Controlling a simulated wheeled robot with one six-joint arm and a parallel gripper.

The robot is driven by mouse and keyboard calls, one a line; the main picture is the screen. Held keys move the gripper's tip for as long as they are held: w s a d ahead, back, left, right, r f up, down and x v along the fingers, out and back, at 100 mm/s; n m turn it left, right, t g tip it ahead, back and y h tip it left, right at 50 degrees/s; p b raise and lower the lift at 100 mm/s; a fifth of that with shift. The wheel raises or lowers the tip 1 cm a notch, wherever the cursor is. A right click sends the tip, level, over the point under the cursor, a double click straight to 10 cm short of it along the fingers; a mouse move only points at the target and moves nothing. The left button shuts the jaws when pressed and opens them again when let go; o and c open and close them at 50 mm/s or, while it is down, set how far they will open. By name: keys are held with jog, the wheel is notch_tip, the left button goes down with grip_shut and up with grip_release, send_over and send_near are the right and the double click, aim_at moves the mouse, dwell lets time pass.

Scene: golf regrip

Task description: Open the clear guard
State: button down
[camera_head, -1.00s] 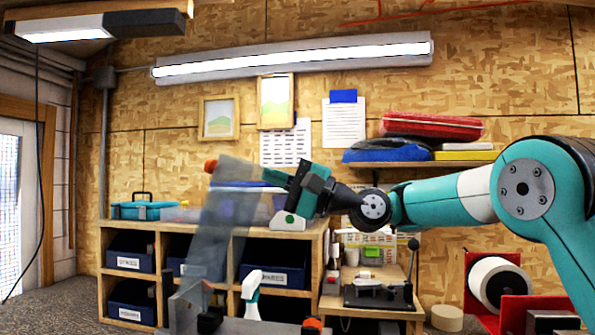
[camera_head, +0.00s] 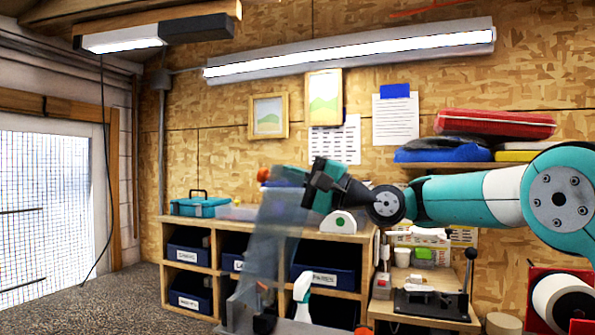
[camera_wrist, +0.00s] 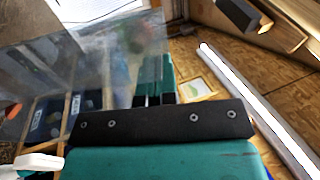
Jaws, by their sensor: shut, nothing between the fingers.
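The clear guard (camera_head: 272,245) is a see-through smoky panel. In the head view it stands raised and slightly tilted above a grey fixture at the bottom of the picture. My gripper (camera_head: 300,186) is at the guard's upper right edge, shut and empty. The guard also fills the upper left of the wrist view (camera_wrist: 95,70), beside my teal fingers (camera_wrist: 153,80). I cannot tell whether the fingers touch it. The guard's lower end is blurred and partly cut off.
A wooden cubby cabinet (camera_head: 228,228) with blue bins stands behind the guard. A spray bottle (camera_head: 302,292) is right of the guard's lower end. A black lever press (camera_head: 432,302) stands on a low bench at right. A gridded window (camera_head: 45,200) is at left.

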jog(key=shift+g+h, duration=0.3)
jog(key=shift+h, duration=0.5)
jog(key=a+p, duration=0.1)
jog(key=p, duration=0.1)
jog(key=a+r+p, duration=0.1)
jog(key=p, duration=0.1)
jog(key=w+a+r+p, duration=0.1)
jog(key=shift+w+a+r+p, duration=0.1)
jog(key=shift+a+r+p, duration=0.05)
jog(key=shift+a+p, duration=0.2)
jog(key=shift+w+a+p, duration=0.2)
jog(key=shift+a+p, duration=0.2)
jog(key=shift+p, duration=0.25)
jog(key=shift+a+f+h, duration=0.1)
jog(key=shift+f+h, duration=0.1)
jog(key=shift+h, duration=0.1)
jog(key=shift+f, duration=0.1)
